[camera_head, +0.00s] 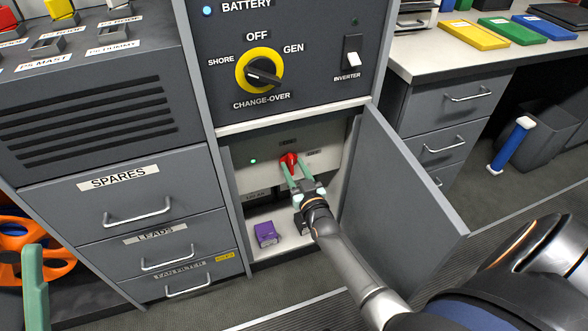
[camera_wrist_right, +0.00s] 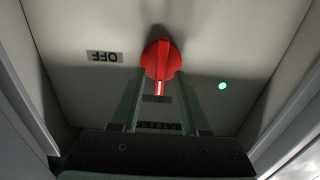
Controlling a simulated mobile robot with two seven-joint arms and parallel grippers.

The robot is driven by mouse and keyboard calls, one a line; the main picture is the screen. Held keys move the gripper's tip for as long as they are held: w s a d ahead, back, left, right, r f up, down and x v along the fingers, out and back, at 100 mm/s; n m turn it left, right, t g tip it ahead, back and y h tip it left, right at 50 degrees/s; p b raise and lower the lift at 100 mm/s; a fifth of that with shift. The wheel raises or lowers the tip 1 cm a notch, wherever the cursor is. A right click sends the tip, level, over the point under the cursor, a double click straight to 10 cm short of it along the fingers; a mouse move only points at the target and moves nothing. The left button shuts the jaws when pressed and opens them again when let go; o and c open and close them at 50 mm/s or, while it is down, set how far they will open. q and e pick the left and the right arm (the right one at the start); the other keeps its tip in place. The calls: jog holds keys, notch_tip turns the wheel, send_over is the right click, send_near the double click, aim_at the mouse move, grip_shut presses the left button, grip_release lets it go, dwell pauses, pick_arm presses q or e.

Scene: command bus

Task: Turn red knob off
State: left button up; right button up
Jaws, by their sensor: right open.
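The red knob (camera_head: 289,159) is on a pale panel inside the open lower compartment. In the right wrist view the knob (camera_wrist_right: 160,62) has a ridge with a pale line pointing down the picture, towards a small dark label. An upside-down OFF label (camera_wrist_right: 104,56) is left of it; in the head view this label (camera_head: 313,153) is right of the knob. My right gripper (camera_head: 296,166) is open, its green fingers close to either side of the knob's ridge; contact is unclear. A green finger of my left gripper (camera_head: 35,285) shows at the lower left; the other finger is not visible.
The open grey door (camera_head: 402,180) stands right of my right arm. A purple box (camera_head: 266,234) lies on the compartment floor. A green light (camera_wrist_right: 222,86) is beside the knob. The change-over switch (camera_head: 260,72) is above; drawers (camera_head: 137,195) are left.

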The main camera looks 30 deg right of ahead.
grip_shut()
dwell(0.8)
jog(key=m, duration=0.3)
jog(key=shift+d+p, duration=0.15)
jog(key=shift+p, duration=0.25)
jog(key=m, duration=0.5)
jog(key=m+b, duration=0.1)
jog(key=m, duration=0.4)
jog(key=f+m+b, duration=0.1)
jog(key=m, duration=0.3)
jog(key=shift+s+d+f+m, duration=0.1)
jog(key=shift+s+d+m, duration=0.05)
jog(key=shift+d+m, duration=0.25)
